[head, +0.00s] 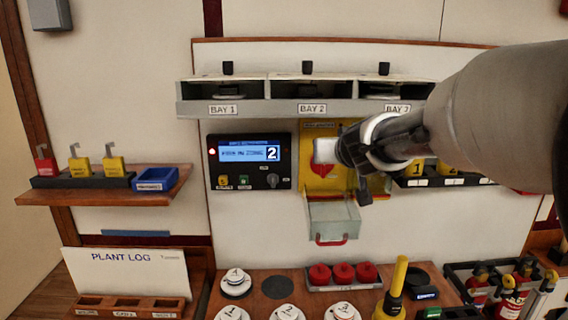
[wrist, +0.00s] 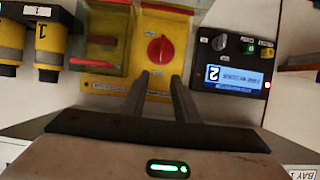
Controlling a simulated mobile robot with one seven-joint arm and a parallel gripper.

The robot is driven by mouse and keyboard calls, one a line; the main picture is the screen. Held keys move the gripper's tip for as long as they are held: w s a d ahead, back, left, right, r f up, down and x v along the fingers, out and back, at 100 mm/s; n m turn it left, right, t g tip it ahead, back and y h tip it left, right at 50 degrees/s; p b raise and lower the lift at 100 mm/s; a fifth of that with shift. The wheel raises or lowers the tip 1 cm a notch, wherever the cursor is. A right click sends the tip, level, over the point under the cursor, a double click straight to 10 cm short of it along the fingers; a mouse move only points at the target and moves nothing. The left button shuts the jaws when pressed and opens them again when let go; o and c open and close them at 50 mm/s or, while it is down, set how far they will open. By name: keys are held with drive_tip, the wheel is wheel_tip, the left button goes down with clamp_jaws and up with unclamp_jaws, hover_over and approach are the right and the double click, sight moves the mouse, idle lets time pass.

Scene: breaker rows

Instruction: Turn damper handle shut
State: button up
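A red rotary handle (wrist: 160,49) sits on a yellow panel (wrist: 155,85) in the wrist view. Its pointed red shape (head: 320,170) shows in the head view, partly hidden by my gripper. The panel's label is too small to read. My gripper (wrist: 159,78) is open, with its two fingers apart and reaching toward the red handle. Its tips appear just short of the handle in the picture; I cannot tell whether they touch it. In the head view, my gripper (head: 342,152) is in front of the yellow panel.
A clear box with a red grip (head: 333,222) juts out below the yellow panel. A black control panel with a screen (head: 249,162) is to the left. A bay shelf (head: 310,108) runs above.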

sight(323, 165)
drive_tip(key=b+x, duration=0.2)
drive_tip(key=x, duration=0.9)
drive_tip(key=shift+w+f, duration=0.2)
drive_tip(key=shift+w, duration=0.15)
drive_tip(key=shift+c, duration=0.4)
clamp_jaws()
